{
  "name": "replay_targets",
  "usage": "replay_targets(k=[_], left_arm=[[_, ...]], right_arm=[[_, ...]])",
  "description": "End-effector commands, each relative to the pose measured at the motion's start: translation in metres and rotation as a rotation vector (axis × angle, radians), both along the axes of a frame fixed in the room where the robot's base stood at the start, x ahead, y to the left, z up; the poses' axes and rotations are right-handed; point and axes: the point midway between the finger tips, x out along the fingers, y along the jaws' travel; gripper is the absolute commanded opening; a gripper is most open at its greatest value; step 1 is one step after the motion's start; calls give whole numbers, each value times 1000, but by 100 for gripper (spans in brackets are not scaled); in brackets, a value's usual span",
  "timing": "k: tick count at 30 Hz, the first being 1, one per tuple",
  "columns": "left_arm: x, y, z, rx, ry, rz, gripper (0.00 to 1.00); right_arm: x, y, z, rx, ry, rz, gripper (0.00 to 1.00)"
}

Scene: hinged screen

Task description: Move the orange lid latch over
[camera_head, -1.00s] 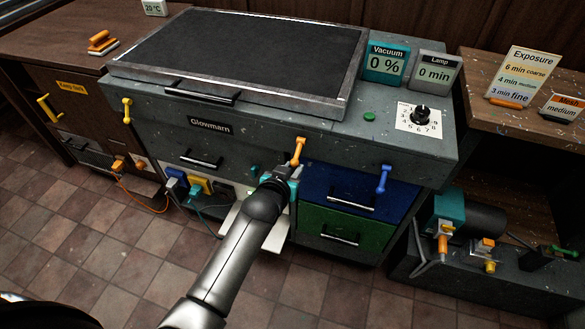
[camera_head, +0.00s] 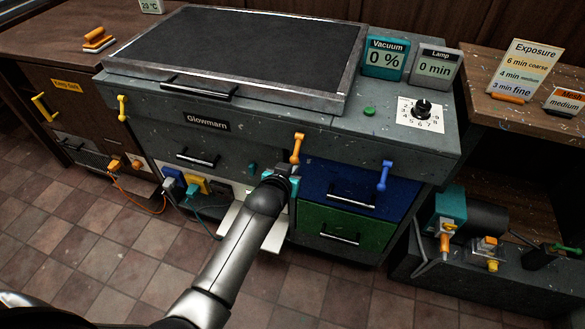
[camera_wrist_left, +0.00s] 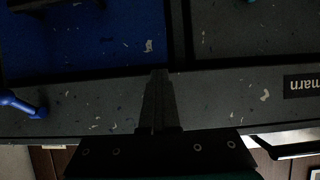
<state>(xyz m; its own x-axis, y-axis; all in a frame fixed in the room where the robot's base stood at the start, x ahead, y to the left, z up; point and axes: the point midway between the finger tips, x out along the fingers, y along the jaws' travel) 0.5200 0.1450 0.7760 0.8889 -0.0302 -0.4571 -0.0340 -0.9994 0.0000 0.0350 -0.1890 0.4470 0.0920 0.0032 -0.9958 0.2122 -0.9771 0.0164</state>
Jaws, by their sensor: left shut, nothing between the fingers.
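The orange lid latch (camera_head: 297,148) is on the front of the grey Glowmarn cabinet (camera_head: 235,143), below the lid (camera_head: 345,104). It hangs down from its pivot, its lower end slightly to the left. My left gripper (camera_head: 284,171) is just below and left of the latch's lower end in the head view; whether they touch is unclear. Its fingers (camera_wrist_left: 158,100) are shut with nothing between them in the left wrist view, where the orange latch does not show. My right gripper is not in view.
A blue latch (camera_head: 384,176) is to the right and a yellow latch (camera_head: 122,108) to the left on the cabinet front. A blue drawer (camera_head: 338,190) and a green drawer (camera_head: 345,228) are right of my gripper. Plugs and cables (camera_head: 197,190) are at lower left.

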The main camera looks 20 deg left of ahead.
Motion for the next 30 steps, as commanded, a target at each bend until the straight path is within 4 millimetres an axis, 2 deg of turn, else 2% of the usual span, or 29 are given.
replay_targets(k=[1,11,21,29,30], left_arm=[[8,0,7,-2,-27,0,0],[9,0,7,-1,-26,-1,0],[20,-1,-3,-2,-27,0,0],[21,-1,-2,-2,-27,0,0],[21,-1,-2,-2,-27,0,3]], right_arm=[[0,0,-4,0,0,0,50],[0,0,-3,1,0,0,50],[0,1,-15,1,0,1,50],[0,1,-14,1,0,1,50],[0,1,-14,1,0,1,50]])
